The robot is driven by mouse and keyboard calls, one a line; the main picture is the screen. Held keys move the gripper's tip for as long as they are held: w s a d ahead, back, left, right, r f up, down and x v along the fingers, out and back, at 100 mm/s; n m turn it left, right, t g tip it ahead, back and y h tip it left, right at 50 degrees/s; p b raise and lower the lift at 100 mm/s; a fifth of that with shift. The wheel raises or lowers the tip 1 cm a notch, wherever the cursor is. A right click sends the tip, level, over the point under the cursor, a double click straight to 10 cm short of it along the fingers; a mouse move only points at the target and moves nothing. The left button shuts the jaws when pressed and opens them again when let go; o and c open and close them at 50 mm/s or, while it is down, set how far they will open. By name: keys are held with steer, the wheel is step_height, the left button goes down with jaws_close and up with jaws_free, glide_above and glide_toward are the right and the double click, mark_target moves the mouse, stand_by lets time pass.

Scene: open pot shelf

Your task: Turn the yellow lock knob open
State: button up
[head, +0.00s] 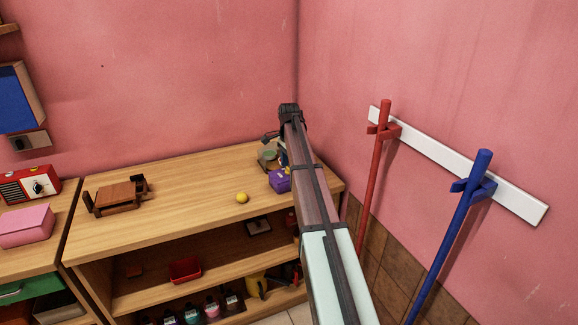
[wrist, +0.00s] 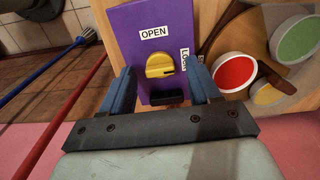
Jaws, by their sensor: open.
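The yellow lock knob (wrist: 160,65) is on the face of a purple box (wrist: 130,40) in the wrist view. A white OPEN label sits above the knob, and a LOCK label, partly hidden by a finger, is at its right. A dark line on the knob points right, toward LOCK. My gripper (wrist: 162,68) is open, with one blue finger on each side of the knob and visible gaps to it. I cannot tell how deep the tips are. In the head view the purple box (head: 280,184) stands beside my arm, and my gripper is mostly hidden.
A red-topped pot (wrist: 236,70) and a green-topped one (wrist: 300,38) stand right of the box. A yellow ball (head: 242,198) lies on the wooden shelf top (head: 200,205). A red pole (head: 375,170) and a blue pole (head: 455,230) hang on the right wall.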

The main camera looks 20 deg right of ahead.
steer(key=shift+f, duration=0.3)
steer(key=shift+c, duration=0.2)
steer(key=c, duration=1)
